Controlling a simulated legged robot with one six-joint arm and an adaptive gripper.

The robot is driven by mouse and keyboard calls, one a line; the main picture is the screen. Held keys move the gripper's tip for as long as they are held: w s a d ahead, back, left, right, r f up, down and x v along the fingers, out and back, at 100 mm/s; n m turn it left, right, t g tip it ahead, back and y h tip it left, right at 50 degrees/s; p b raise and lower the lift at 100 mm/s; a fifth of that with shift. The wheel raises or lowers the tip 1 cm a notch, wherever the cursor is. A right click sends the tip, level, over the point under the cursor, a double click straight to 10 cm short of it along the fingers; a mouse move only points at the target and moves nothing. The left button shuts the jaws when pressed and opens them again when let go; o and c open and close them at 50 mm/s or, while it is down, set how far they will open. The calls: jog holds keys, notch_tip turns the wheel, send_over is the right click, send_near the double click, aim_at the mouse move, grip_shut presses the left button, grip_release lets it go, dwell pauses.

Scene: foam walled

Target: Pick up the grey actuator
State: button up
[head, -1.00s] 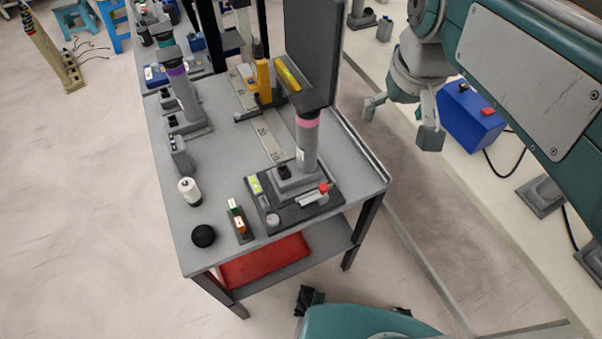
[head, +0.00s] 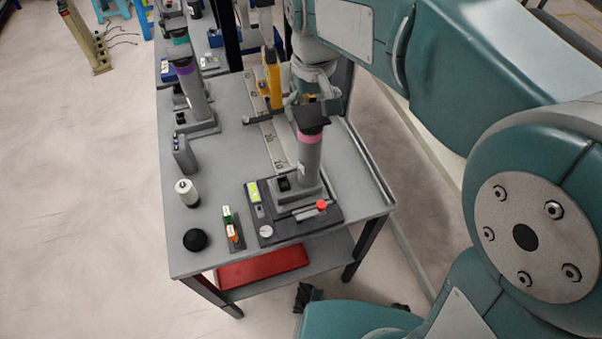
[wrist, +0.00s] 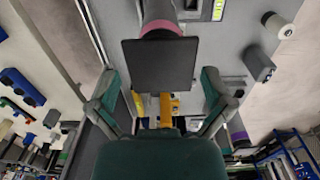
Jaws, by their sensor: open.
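A grey upright cylinder with a pink band (head: 310,135) and a flat dark square top stands on a dark base plate (head: 268,232) on the grey table; I take it as the grey actuator. In the wrist view its pink band (wrist: 163,30) shows at the top, and the dark square plate (wrist: 158,64) fills the space between my fingers. My gripper (head: 312,98) is open, close to the cylinder's top and just behind it in the head view. In the wrist view my gripper (wrist: 159,80) has one finger on each side of the plate, with nothing held.
A yellow tool (head: 273,78) stands behind the cylinder. A purple-banded cylinder (head: 193,95), a grey box (head: 184,153), a white spool (head: 187,193) and a black dome (head: 195,240) are on the left. A red tray (head: 262,266) lies on the lower shelf.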

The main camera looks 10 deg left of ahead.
notch_tip(320, 180, down, 4)
jog(key=shift+f, duration=0.1)
jog(key=shift+a+f, duration=0.2)
jog(key=shift+f, duration=0.1)
jog(key=shift+c, duration=0.3)
jog(key=shift+d, duration=0.15)
jog(key=c, duration=1)
